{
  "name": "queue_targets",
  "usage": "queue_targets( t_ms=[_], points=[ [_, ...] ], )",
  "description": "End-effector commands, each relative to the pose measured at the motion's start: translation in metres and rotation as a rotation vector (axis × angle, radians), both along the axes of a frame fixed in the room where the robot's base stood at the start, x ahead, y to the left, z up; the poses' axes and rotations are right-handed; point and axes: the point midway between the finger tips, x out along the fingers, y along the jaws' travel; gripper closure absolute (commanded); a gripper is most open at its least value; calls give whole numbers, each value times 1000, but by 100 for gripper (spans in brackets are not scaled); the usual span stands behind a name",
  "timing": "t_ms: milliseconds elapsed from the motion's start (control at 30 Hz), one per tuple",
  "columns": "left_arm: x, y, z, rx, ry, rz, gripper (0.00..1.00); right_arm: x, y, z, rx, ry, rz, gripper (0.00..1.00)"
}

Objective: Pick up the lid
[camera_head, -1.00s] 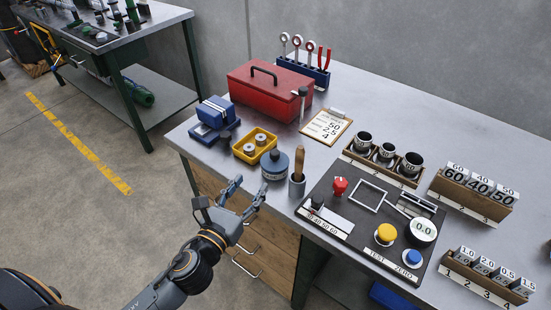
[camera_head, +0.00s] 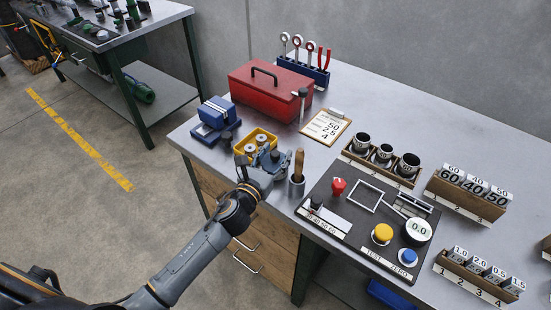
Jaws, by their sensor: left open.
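A dark blue round lid-like piece with a knob (camera_head: 274,157) sits near the front left edge of the grey workbench, between the yellow tray and the tool cup. It is partly hidden behind my left gripper. My left gripper (camera_head: 264,161) is open, with its fingers spread on either side of the blue piece as seen from the head. I cannot tell whether the fingers touch it. My right gripper is not in view.
A yellow tray with metal cylinders (camera_head: 258,137) stands just behind the gripper. A cup with a wooden-handled tool (camera_head: 297,184) stands close to its right. A blue box (camera_head: 214,113), red toolbox (camera_head: 268,90) and black test panel (camera_head: 340,207) surround this area.

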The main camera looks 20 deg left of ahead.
Motion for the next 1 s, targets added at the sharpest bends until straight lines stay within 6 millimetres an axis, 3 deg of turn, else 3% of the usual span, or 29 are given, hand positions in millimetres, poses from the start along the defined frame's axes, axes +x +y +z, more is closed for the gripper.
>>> queue_targets(
  t_ms=[267, 500, 533, 833, 1000],
  points=[
    [4, -1, 0, 0, 0, 0, 48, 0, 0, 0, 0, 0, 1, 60],
    [4, 0, 0, 0, 0, 0, 97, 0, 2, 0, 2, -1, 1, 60],
    [4, 0, 0, 0, 0, 0, 100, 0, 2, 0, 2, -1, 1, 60],
    [4, 0, 1, 0, -1, 0, 100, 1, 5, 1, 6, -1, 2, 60],
    [4, 0, 12, 3, -4, 0, 100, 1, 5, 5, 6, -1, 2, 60]
  ],
)
